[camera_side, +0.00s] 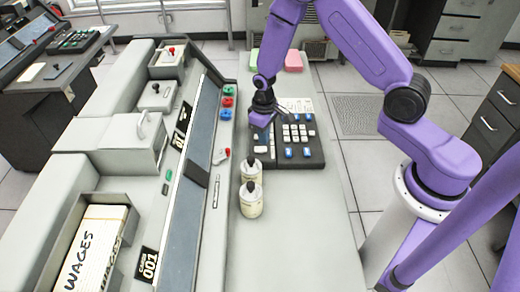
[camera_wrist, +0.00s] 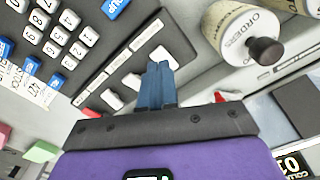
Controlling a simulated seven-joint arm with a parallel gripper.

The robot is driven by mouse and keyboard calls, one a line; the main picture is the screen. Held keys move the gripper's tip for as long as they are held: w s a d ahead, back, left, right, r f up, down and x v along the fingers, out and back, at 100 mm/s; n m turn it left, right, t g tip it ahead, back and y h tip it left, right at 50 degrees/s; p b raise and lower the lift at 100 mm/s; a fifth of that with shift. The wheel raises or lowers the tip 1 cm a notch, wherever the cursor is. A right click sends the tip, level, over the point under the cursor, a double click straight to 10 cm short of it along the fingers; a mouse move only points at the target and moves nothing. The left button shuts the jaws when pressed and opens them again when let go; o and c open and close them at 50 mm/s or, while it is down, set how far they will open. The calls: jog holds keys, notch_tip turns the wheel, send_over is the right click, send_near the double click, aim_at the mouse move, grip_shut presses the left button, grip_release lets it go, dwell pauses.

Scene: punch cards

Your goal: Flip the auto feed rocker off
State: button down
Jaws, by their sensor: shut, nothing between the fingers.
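A dark keyboard panel (camera_side: 287,160) lies on the grey desk, with white and blue keys. In the wrist view a row of white rocker-like switches (camera_wrist: 132,81) runs along a strip of this panel (camera_wrist: 150,28), with a red one (camera_wrist: 91,113) at its lower left end. I cannot read which is the auto feed rocker. My gripper (camera_side: 262,128) is over the left part of the panel and hides part of it. In the wrist view my gripper's blue fingers (camera_wrist: 158,70) are together and empty, close to the switches. I cannot tell whether they touch one.
Two cream bottles with dark tops, the nearer (camera_side: 251,200) labelled, stand just left of and in front of the panel. A red-tipped lever (camera_side: 222,155) and coloured buttons (camera_side: 228,102) are on the machine at left. Pink (camera_side: 293,61) and green blocks lie behind. The front desk is clear.

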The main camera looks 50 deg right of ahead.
aim_at(264, 149)
jog(key=shift+r, duration=2.05)
jog(key=s+a+r+n, duration=0.5)
jog(key=s+a+r, duration=0.1)
jog(key=s+r, duration=0.6)
jog(key=s+d+r+n, duration=0.2)
jog(key=s+r, duration=0.1)
jog(key=s, duration=0.5)
jog(key=s+d+r+n, duration=0.2)
jog(key=s+r, duration=0.2)
jog(key=s, duration=0.5)
jog(key=shift+s+n, duration=0.2)
jog(key=shift+n, duration=0.1)
